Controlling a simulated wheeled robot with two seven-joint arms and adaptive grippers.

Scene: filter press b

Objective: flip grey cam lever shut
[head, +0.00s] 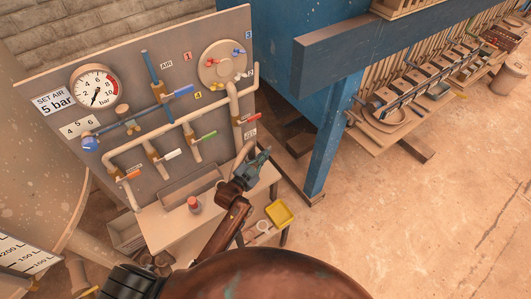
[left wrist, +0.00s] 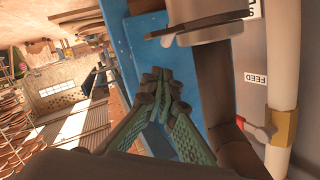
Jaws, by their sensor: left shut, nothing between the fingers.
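My left gripper (head: 262,157) has its fingers together with nothing between them. It is near the right edge of the grey valve board (head: 180,105), over the right end of the small bench. In the left wrist view the green fingers (left wrist: 160,85) meet at their tips in front of a blue post. A grey-brown pipe fitting (left wrist: 190,32) with a flange is above the fingertips, apart from them. I cannot make out the grey cam lever for certain; it may belong to this fitting. My right gripper is not in view.
A red-handled valve (head: 247,119) sits on the pipe by the FEED label (left wrist: 256,79). A red-capped jar (head: 194,204) stands on the bench (head: 165,232). A yellow tray (head: 280,213) is at right. The blue press post (head: 325,150) rises right of the gripper.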

